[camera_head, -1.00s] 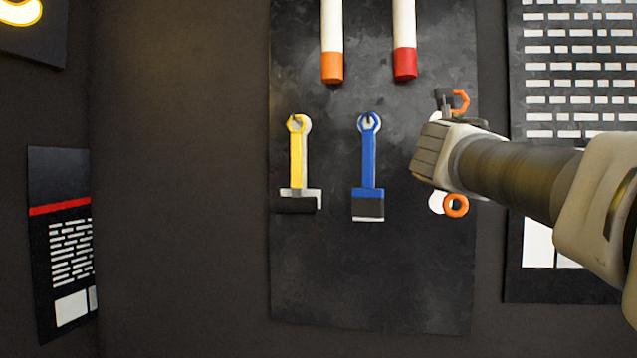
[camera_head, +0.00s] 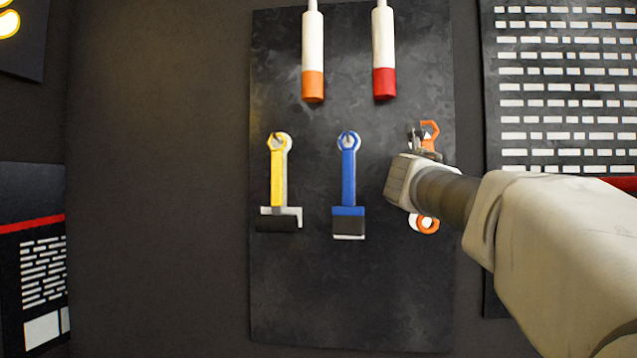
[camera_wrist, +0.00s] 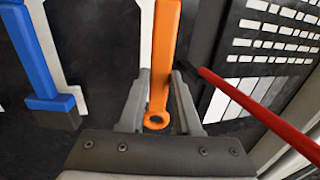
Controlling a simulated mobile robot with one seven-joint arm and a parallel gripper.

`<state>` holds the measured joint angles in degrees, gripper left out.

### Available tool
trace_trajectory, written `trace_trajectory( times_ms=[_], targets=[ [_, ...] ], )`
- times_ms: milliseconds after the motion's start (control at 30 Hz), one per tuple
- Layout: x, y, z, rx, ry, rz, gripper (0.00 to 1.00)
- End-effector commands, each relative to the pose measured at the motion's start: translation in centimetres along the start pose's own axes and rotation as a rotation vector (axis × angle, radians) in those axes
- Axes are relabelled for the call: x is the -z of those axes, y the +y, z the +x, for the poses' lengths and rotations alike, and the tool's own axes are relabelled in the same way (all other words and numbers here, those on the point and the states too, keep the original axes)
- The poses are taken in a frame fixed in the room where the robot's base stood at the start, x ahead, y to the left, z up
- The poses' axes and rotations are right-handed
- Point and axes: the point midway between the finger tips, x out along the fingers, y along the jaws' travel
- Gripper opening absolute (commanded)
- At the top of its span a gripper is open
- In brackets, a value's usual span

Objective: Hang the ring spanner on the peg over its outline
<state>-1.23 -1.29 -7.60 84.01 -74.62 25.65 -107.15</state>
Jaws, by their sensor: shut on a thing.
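The orange ring spanner is upright in front of the dark board (camera_head: 300,300). In the head view its upper ring (camera_head: 431,130) and lower ring (camera_head: 428,226) show above and below my wrist, which hides its middle. My gripper (camera_head: 416,140) is shut on the spanner. In the wrist view the spanner's orange shank (camera_wrist: 166,45) runs up between the two fingers of my gripper (camera_wrist: 160,76), with a small ring toward the palm. A bit of white outline (camera_head: 413,220) shows beside the lower ring. The peg over this outline is hidden behind my gripper or the spanner.
A yellow-handled tool (camera_head: 278,172) and a blue-handled tool (camera_head: 348,170) hang to the left. Above are two white tubes with orange (camera_head: 313,86) and red (camera_head: 384,83) ends. A red bar (camera_wrist: 262,118) crosses the right of the wrist view. The lower board is bare.

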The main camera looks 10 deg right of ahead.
Motion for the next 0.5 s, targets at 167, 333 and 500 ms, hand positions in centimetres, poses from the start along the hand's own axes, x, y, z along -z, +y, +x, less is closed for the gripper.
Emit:
trace_trajectory(
  times_ms=[167, 333, 500],
  targets=[
    [0.0, 0.3, 1.1, 0.0, -0.001, 0.0, 0.0],
    [0.0, 0.5, 2.1, 0.0, -0.001, 0.0, 0.0],
    [0.1, 0.8, 3.1, 0.001, 0.0, 0.0, 0.0]
  ],
)
